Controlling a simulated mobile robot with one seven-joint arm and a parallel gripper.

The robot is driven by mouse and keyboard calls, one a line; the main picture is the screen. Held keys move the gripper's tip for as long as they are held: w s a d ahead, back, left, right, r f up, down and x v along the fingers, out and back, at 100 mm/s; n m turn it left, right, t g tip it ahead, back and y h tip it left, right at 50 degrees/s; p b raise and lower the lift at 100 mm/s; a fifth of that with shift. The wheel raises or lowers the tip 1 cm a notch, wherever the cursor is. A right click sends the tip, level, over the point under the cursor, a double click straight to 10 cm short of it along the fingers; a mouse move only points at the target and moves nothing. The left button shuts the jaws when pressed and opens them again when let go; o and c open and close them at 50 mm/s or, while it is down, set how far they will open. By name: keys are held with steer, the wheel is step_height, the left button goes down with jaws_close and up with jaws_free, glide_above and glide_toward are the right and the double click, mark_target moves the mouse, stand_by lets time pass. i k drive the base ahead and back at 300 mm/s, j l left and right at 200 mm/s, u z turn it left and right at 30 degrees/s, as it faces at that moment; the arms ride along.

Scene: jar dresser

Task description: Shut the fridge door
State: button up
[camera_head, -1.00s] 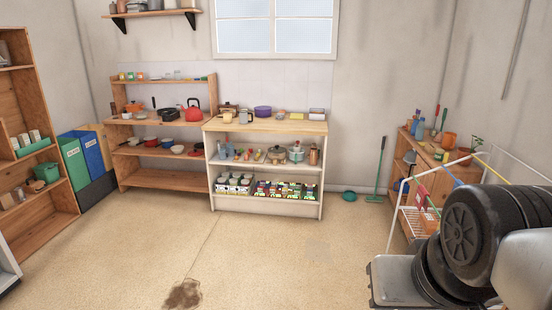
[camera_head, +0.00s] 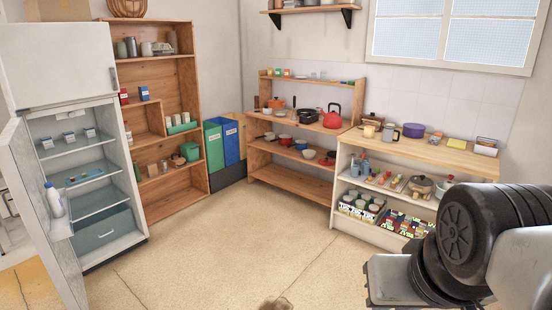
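The white fridge (camera_head: 60,62) stands at the left. Its lower door (camera_head: 38,215) is swung wide open toward the left and toward me. Inside are glass shelves (camera_head: 92,203) with several small boxes and a drawer at the bottom. A white bottle (camera_head: 54,200) stands in the door's shelf. The upper compartment's door is shut. Dark and grey links of my own arm fill the lower right of the picture, far from the fridge. My gripper's fingers are not in view.
A tall wooden shelf (camera_head: 178,95) stands right of the fridge. Green (camera_head: 214,147) and blue bins stand in the corner. A wooden rack (camera_head: 290,180) and a white-sided counter (camera_head: 430,152) with kitchenware line the back wall. The floor (camera_head: 210,255) before the fridge is clear.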

mark_target(22, 174)
steer(key=i+j+u, duration=0.15)
steer(key=i+u, duration=0.95)
steer(key=u, duration=0.2)
steer(key=i+j+u, duration=0.15)
steer(key=i, duration=0.6)
steer(key=i+j+u, duration=0.15)
steer(key=i, duration=0.55)
steer(key=i+j+u, duration=0.3)
steer(key=i+j, duration=0.45)
steer(key=i, duration=0.05)
